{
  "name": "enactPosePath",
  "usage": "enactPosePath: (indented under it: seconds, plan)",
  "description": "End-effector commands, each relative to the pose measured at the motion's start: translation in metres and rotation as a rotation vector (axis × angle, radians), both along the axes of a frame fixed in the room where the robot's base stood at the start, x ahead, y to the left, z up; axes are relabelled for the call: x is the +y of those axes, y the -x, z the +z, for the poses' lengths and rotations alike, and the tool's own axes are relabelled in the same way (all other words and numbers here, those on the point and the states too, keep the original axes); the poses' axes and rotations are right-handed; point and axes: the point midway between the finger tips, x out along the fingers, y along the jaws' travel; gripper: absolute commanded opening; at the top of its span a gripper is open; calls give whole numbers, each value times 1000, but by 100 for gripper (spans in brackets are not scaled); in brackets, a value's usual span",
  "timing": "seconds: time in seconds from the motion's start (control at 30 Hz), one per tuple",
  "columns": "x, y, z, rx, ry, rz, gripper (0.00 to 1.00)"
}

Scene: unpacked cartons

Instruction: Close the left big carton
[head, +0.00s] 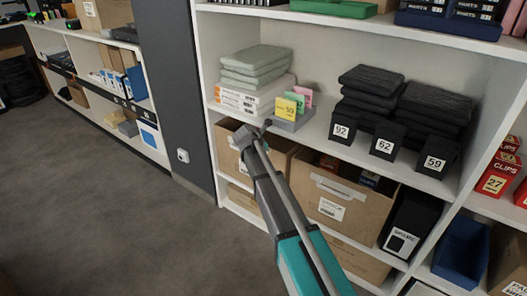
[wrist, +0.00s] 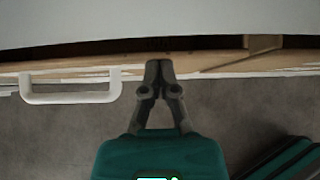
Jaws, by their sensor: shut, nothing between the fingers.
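The left big carton (head: 283,152) is a brown box on the shelf below the stacked folders, partly hidden behind my arm. In the wrist view its top edge (wrist: 210,60) shows as a thin tan strip under the shelf board. A white handle (wrist: 72,97) sticks out to the left of my fingers. My gripper (head: 245,133) is shut and empty, with its fingertips at the carton's upper front edge. In the wrist view my gripper (wrist: 159,68) overlaps that edge; contact cannot be told. The carton's inside and the state of its flaps are mostly hidden.
A second big carton (head: 322,207) with a white handle and label stands to the right. Close above is a shelf board (head: 365,158) bearing folders, yellow and pink tags and numbered black boxes. A black box (head: 408,232) stands farther right. The floor (head: 120,220) at left is clear.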

Motion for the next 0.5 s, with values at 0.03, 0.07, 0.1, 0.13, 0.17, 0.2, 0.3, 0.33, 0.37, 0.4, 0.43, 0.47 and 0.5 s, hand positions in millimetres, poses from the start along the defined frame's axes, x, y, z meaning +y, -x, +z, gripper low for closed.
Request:
enactPosePath:
  seconds: [0.03,0.07,0.1,0.13,0.17,0.2,0.3,0.33,0.37,0.4,0.43,0.47,0.5]
  plan:
    - [-7,-4,2,-7,11,-7,0]
    - [-7,-4,2,-7,13,-6,0]
    - [-7,-5,2,-7,13,-6,0]
    - [-7,-5,2,-8,13,-6,0]
    - [-7,-5,2,-8,13,-6,0]
    - [-6,-5,2,-8,13,-6,0]
    - [-5,-5,2,-8,13,-6,0]
    - [-4,-5,2,-8,13,-4,0]
    - [-4,-5,2,-8,13,-4,0]
    - [-3,-4,2,-9,12,-4,0]
    - [-2,-4,2,-8,11,-4,0]
    - [-2,-3,2,-8,11,-4,0]
    - [-1,-2,2,-8,11,-4,0]
